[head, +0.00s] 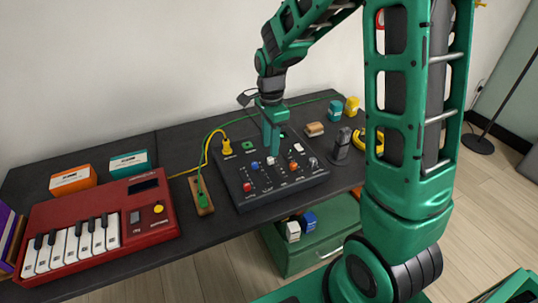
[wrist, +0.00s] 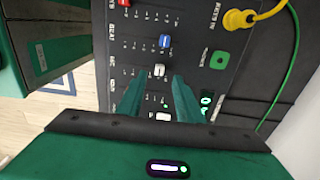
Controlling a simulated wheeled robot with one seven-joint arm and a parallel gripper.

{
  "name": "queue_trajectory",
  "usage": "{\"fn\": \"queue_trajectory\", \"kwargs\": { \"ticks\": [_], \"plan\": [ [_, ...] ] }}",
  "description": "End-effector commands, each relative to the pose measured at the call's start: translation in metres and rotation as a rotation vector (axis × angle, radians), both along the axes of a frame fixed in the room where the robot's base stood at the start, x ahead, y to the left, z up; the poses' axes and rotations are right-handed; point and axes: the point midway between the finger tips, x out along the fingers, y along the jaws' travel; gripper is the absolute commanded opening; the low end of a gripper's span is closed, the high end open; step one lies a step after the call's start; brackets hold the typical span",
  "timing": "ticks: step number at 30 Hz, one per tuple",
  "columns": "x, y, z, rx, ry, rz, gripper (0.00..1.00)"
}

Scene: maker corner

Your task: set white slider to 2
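The white slider knob (wrist: 159,70) sits on the dark control panel (wrist: 215,88), just below the blue knob (wrist: 165,41) in the wrist view. In the head view the white knob (head: 270,161) shows right under my gripper (head: 272,150). In the wrist view my gripper (wrist: 158,80) is open, its two green fingers apart on either side of the white knob's line, with no visible contact. The knob stands toward the right part of its track. The scale figures are too small to read, so I cannot tell its setting.
A red knob (head: 247,187) and a white button (head: 298,147) are also on the panel. A yellow plug (head: 227,147) with a cable is at its back left. A red keyboard (head: 105,222) stands left, a dark microphone-like object (head: 342,145) right.

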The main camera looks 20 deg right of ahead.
Motion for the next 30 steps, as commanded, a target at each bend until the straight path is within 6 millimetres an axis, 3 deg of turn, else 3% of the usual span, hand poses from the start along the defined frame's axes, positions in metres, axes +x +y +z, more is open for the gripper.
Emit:
{"fn": "queue_trajectory", "kwargs": {
  "ticks": [3,9,21,22,26,30],
  "plan": [
    [-0.001,0.0,-0.021,0.0,0.004,0.001,0.33],
    [0.0,0.0,-0.043,0.0,0.002,0.001,0.33],
    [0.0,0.0,-0.05,0.0,-0.001,0.001,0.33],
    [0.0,0.0,-0.05,0.0,-0.001,0.001,0.3],
    [0.0,0.0,-0.05,0.0,-0.001,0.001,0.0],
    [0.0,0.0,-0.05,0.0,-0.001,0.001,0.0]
  ]
}}
